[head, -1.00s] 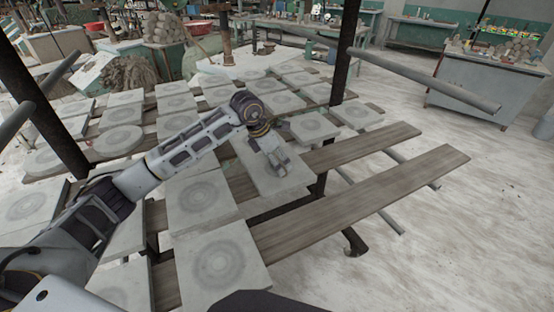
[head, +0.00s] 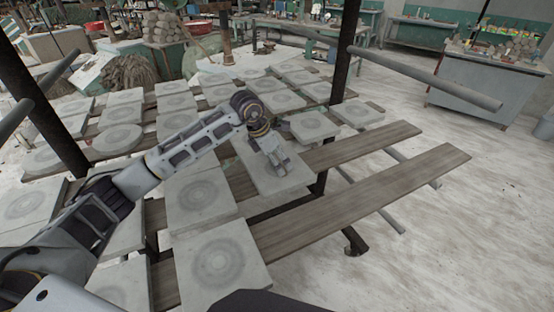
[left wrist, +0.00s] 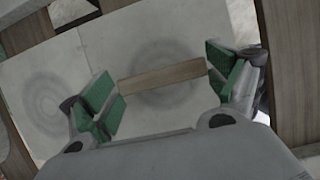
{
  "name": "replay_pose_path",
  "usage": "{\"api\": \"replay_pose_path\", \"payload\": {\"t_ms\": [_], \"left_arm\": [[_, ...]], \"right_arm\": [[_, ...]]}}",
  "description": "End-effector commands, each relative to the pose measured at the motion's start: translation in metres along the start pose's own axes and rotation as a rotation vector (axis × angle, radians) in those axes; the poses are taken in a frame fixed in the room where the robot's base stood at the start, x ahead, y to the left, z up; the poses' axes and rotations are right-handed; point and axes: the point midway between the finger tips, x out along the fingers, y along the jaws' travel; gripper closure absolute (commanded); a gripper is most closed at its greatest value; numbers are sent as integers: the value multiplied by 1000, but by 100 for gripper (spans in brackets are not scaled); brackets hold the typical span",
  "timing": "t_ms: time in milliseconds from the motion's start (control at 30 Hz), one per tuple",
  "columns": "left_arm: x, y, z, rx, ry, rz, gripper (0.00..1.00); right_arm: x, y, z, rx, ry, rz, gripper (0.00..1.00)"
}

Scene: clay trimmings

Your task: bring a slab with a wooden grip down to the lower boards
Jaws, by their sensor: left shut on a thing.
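My left gripper (head: 277,168) is over a square grey slab (head: 250,158) with a faint round mark, towards the left end of the wooden boards. In the left wrist view its green-padded fingers (left wrist: 165,85) are shut on the two ends of a wooden grip (left wrist: 162,77), which lies across the middle of the slab (left wrist: 190,45). The slab looks level and close to the boards; I cannot tell whether it touches them. Two long brown boards (head: 375,195) (head: 370,145) run out to the right, bare there. My right gripper is not in view.
Other slabs lie close by: one at the front (head: 220,262), one left of the held slab (head: 195,195), and several behind. A dark post (head: 345,50) and a slanting grey pipe (head: 425,78) rise behind the boards.

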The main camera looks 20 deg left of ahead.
Motion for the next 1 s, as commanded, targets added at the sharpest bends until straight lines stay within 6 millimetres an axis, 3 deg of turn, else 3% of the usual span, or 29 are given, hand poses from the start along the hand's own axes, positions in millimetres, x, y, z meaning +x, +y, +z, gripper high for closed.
{"api": "replay_pose_path", "payload": {"t_ms": [233, 267, 333, 767, 1000], "left_arm": [[-1, 0, 1, 0, -2, 1, 40], [-1, 0, 1, 0, -2, 1, 8], [-1, 0, 1, 0, -2, 0, 0], [1, 0, -1, -1, 4, -1, 0], [-13, 0, 0, 1, 2, 1, 0]], "right_arm": [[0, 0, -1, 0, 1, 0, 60], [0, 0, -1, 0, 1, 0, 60], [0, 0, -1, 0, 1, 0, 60], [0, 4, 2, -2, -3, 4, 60], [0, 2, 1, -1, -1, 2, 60]]}}
